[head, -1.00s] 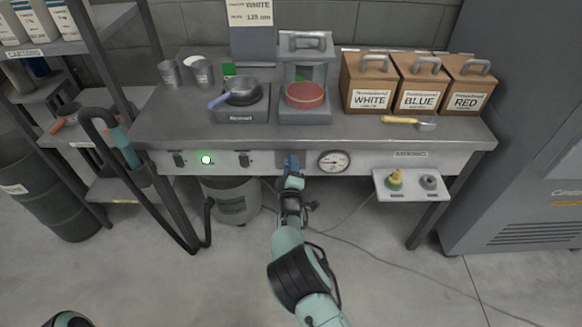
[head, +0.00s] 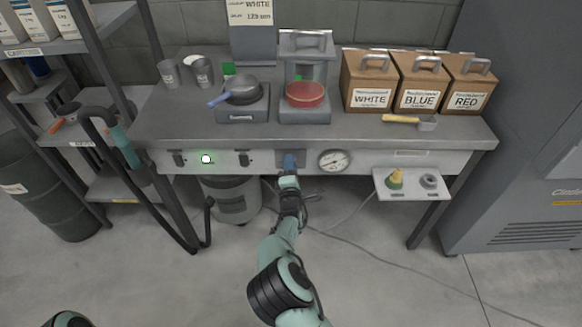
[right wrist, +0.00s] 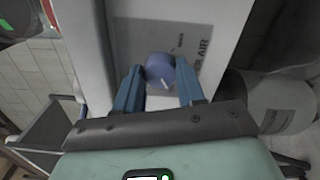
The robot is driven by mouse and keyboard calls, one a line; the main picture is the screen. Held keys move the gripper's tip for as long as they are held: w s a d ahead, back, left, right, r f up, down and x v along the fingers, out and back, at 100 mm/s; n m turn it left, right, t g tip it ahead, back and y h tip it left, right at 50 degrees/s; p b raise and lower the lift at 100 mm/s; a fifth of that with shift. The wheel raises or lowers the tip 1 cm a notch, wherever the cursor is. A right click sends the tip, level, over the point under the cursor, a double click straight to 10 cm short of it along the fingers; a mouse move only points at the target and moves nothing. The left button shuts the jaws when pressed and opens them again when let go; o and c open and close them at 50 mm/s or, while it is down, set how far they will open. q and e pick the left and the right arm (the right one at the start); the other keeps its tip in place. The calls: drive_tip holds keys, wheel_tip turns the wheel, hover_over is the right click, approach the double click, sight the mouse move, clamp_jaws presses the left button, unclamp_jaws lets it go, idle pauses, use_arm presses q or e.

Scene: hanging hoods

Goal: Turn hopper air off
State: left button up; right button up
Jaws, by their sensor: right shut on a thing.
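The hopper air knob is a round blue knob (right wrist: 161,72) with a light pointer mark, on a grey plate whose lettering ends in "AIR" in the right wrist view. In the head view, its plate (head: 283,157) sits on the bench's front panel, left of the gauge. My right gripper (right wrist: 159,88) has its blue fingers on either side of the knob, shut on it. The right gripper also shows in the head view (head: 289,163), where it covers the knob. My left gripper is not in view; only a bit of my left arm shows at the lower left.
A round gauge (head: 333,160) is right of the knob plate. Left on the panel are black switches (head: 244,159) and a lit green lamp (head: 207,159). A small shelf (head: 410,194) juts out at the right.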

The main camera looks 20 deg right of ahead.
idle(0.4)
drive_tip(key=o, duration=1)
drive_tip(key=shift+o, duration=0.2)
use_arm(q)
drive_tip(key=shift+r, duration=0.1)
use_arm(e)
drive_tip(key=shift+s, duration=0.1)
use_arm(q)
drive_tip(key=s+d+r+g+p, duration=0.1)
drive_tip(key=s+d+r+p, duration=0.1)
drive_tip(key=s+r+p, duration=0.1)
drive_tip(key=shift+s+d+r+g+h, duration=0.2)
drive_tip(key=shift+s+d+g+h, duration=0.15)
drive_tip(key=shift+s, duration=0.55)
use_arm(e)
drive_tip(key=v, duration=1.3)
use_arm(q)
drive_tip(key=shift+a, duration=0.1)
use_arm(e)
drive_tip(key=shift+s, duration=0.1)
